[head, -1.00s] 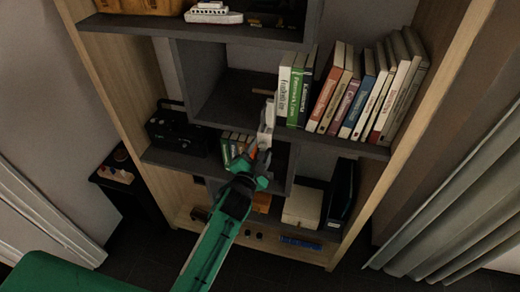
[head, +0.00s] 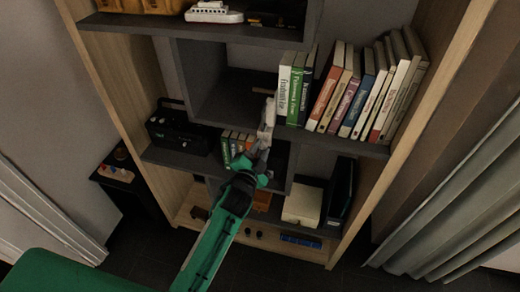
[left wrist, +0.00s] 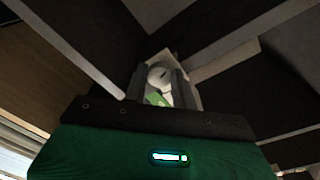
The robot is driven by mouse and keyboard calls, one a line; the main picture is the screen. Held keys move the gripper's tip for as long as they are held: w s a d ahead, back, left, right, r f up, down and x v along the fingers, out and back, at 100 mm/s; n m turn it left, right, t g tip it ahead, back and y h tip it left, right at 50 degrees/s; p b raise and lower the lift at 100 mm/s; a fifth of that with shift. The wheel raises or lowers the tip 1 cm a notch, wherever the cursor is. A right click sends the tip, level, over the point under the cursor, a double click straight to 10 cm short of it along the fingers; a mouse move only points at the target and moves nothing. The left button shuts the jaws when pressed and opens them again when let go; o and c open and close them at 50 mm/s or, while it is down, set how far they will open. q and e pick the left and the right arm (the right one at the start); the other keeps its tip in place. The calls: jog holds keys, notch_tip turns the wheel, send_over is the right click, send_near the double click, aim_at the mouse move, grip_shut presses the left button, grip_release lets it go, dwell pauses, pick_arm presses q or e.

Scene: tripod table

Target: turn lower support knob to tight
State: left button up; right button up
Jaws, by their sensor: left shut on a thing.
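My left gripper (head: 265,138) reaches up from below to the front of the shelf unit, at the left end of the book row. In the left wrist view, its two grey fingers (left wrist: 163,88) are shut on a small pale, rounded piece (left wrist: 158,75), which looks like the support knob. A bit of green shows below that piece. In the head view, a pale upright part (head: 269,113) stands at the fingertips; I cannot tell where the gripper ends and this part begins. The knob's marking and turn angle cannot be read. My right gripper is not in view.
Several upright books (head: 323,98) stand just right of the gripper. Smaller books (head: 234,143) and a black radio (head: 178,132) sit on the lower left shelf. A white box (head: 302,205) stands at the bottom. Shelf boards lie close around the gripper; grey curtains (head: 465,205) hang at right.

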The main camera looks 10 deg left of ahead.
pick_arm(q)
jog(key=m+p, duration=0.2)
jog(key=m, duration=0.3)
jog(key=shift+r+m, duration=0.15)
jog(key=shift+m, duration=0.15)
jog(key=m+p, duration=0.1)
jog(key=m, duration=0.1)
jog(key=m+p, duration=0.1)
jog(key=m, duration=0.2)
jog(key=shift+g+y, duration=0.3)
jog(key=m+p, duration=0.3)
jog(key=m, duration=0.3)
jog(key=shift+d+r+y, duration=0.1)
jog(key=shift+y, duration=0.2)
jog(key=shift+m+p, duration=0.75)
jog(key=shift+m, duration=0.95)
jog(key=o, duration=1)
jog(key=shift+s, duration=0.15)
